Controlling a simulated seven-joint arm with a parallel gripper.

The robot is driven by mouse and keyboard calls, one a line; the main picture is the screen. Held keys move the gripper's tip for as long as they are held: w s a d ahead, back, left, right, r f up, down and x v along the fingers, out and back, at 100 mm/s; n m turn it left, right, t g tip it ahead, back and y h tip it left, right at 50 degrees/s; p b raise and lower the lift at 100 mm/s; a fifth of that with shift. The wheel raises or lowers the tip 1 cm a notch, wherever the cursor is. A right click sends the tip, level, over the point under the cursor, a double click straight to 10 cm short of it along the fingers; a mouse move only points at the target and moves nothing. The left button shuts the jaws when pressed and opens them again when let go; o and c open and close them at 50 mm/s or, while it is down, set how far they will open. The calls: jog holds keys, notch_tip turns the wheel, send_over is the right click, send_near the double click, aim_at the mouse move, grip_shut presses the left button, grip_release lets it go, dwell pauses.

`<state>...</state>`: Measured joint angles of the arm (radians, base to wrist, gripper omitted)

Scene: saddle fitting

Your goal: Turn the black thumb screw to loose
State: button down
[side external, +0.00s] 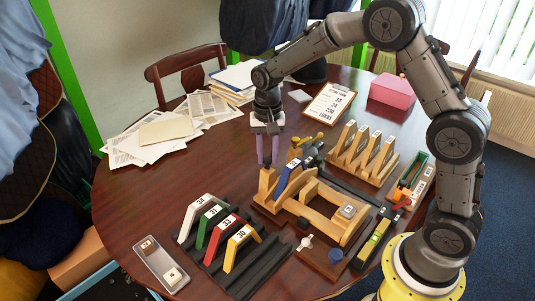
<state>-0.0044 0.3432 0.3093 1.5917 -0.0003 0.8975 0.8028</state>
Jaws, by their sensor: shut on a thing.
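My gripper (267,162) has two purple fingers pointing straight down at the left end of the wooden saddle fixture (343,232). The fingers are closed on a small dark part at the top of the fixture's left wooden post, apparently the black thumb screw (267,165). The fingers hide most of it, so its turn position cannot be told. A blue saddle piece (287,177) leans in the fixture just to the right of the fingers.
A black rack (266,266) with white, green, red and yellow numbered pieces stands in front. A wooden rack (375,172) with upright pieces is behind right. A yellow-handled tool (301,141) lies close by. Tool trays sit right, papers back left.

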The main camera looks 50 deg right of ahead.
aim_at(268, 159)
jog(key=n, duration=0.6)
jog(key=shift+n, duration=0.3)
jog(key=n, duration=0.6)
jog(key=shift+r, duration=0.1)
dwell(0.3)
jog(key=c, duration=0.6)
grip_release()
notch_tip(268, 159, up, 14)
jog(key=shift+f, duration=0.15)
